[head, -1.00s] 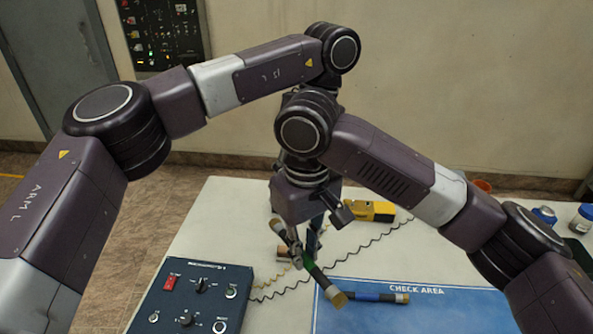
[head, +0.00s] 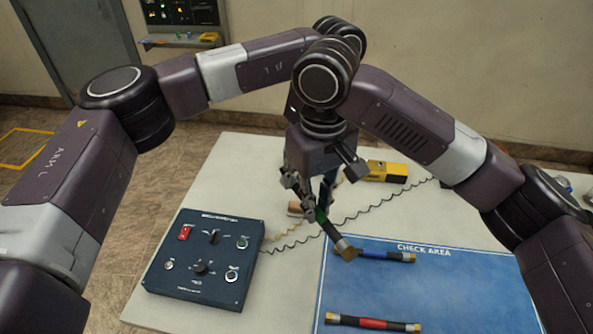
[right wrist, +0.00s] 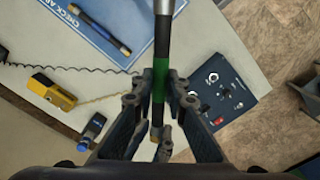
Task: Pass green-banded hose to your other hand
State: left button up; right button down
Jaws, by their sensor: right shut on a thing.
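The green-banded hose (head: 336,238) is a dark tube with brass ends, held tilted above the table near the mat's upper left corner. My right gripper (head: 314,207) is shut on it around the green band. In the right wrist view, the green band (right wrist: 161,78) lies between the two fingers, with the long dark part reaching up and a short brass end below. My left arm reaches over from the left and goes down behind my right wrist. My left gripper is mostly hidden there, so its jaws cannot be made out.
A blue check-area mat (head: 450,290) holds a blue-banded hose (head: 385,256) and a red-banded hose (head: 373,323). A dark control box (head: 203,260) stands at left. A yellow device (head: 386,171) with a coiled cable lies behind the grippers. Bare table lies between box and mat.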

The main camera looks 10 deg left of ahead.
jog(key=c, duration=1.8)
grip_release()
jog(key=shift+a, duration=0.1)
jog(key=shift+c, duration=0.2)
jog(key=shift+r, duration=0.15)
